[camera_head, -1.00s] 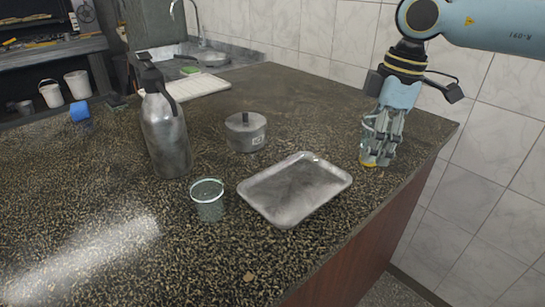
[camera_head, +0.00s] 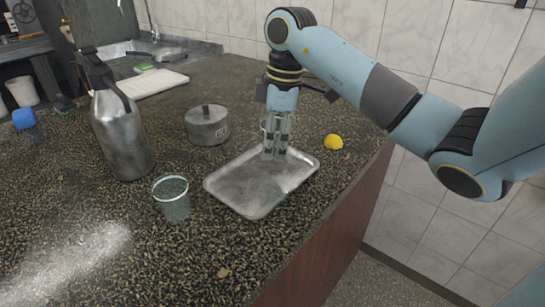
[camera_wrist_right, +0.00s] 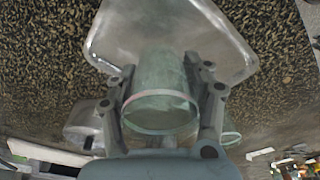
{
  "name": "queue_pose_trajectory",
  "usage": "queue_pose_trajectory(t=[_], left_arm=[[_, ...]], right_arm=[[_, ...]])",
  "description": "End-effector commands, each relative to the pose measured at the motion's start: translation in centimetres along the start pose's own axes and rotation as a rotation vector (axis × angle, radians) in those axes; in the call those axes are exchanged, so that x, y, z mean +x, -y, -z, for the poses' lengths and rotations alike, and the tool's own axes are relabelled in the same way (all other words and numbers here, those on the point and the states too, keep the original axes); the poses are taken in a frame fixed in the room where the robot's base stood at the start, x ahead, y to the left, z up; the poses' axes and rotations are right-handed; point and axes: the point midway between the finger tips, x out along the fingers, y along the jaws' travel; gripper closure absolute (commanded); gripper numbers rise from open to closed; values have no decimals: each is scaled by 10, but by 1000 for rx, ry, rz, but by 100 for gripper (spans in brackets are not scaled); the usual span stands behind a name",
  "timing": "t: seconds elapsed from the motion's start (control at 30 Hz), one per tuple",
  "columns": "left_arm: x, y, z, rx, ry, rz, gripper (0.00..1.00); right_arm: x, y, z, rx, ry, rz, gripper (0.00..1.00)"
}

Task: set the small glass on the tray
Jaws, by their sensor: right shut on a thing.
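The silver rectangular tray (camera_head: 232,196) lies on the counter, and it also shows in the wrist view (camera_wrist_right: 112,35). My right gripper (camera_head: 274,152) points down over the tray's far part. In the wrist view its fingers (camera_wrist_right: 163,98) are closed around a clear, slightly greenish small glass (camera_wrist_right: 158,82). The fingers mostly hide this glass in the head view. I cannot tell whether its base touches the tray. A second clear glass (camera_head: 172,200) stands on the counter left of the tray. My left gripper is out of view.
A metal flask (camera_head: 122,135) stands at the left. A lemon (camera_head: 333,142) lies to the tray's right, near the counter edge. A white board (camera_head: 152,82) lies farther back. The front left counter is mostly clear.

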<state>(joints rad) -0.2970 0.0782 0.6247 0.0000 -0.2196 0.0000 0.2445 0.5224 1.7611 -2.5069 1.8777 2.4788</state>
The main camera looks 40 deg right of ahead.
Motion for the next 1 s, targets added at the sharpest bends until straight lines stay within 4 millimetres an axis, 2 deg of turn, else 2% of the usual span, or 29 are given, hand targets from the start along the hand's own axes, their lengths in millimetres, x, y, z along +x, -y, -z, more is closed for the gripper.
queue_pose_trajectory(t=[0.13, 0.3, 0.4, 0.77, 0.8, 1.0], left_arm=[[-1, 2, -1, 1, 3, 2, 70], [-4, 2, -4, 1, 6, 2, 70], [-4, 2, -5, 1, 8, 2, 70], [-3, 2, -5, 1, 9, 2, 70], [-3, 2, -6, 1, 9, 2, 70], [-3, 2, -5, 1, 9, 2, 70]], right_arm=[[9, -1, 3, 0, 2, 2, 89], [34, -1, 0, 0, 3, 2, 89], [42, -1, -1, -2, 2, 0, 89], [46, -1, -2, -2, 2, -1, 89], [46, -1, -2, -1, 2, -1, 48], [46, -1, -2, -1, 2, -1, 25]])
